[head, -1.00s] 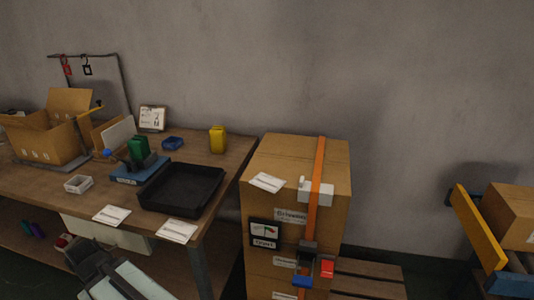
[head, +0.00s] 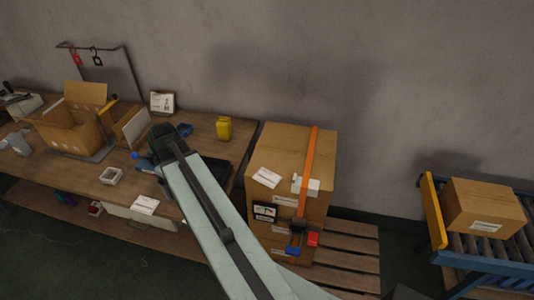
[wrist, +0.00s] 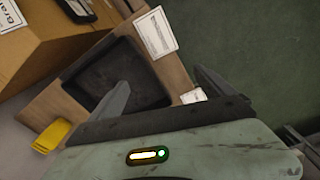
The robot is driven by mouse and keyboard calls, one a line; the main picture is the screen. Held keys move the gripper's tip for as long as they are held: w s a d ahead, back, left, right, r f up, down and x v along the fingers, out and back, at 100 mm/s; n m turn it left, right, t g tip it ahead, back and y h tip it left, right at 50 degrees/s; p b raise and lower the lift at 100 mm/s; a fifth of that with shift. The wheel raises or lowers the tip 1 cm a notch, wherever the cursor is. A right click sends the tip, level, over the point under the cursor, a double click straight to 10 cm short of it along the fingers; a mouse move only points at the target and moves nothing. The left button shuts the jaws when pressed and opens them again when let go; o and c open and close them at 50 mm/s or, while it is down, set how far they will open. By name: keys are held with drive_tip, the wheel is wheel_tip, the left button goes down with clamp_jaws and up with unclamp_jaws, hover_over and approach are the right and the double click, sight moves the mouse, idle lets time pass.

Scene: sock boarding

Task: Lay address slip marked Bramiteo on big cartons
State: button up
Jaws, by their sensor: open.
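The big cartons (head: 278,142) stand stacked on a pallet, bound by an orange strap. Another address slip (head: 144,204) lies at the workbench's front edge. The wrist view shows a slip (wrist: 157,33) beside the black tray and a smaller white item (wrist: 193,95) near the right finger. The slips' writing is too small to read. My gripper (wrist: 160,77) is open and empty above the bench; in the head view (head: 166,140) it is over the bench's middle.
The black tray (head: 217,168) is partly behind my arm. A yellow object (head: 223,128) stands behind it. A roller conveyor (head: 487,255) with a carton (head: 484,208) is at right.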

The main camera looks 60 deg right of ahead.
drive_tip(key=s+d, duration=0.5)
drive_tip(key=d, duration=0.4)
drive_tip(key=s+d, duration=0.5)
drive_tip(key=d, duration=0.4)
hover_over(268, 177)
drive_tip(key=shift+s+a+f, duration=0.1)
drive_tip(key=shift+a, duration=0.05)
wheel_tip(268, 177, down, 8)
drive_tip(key=b, duration=0.8)
drive_tip(key=c, duration=1.4)
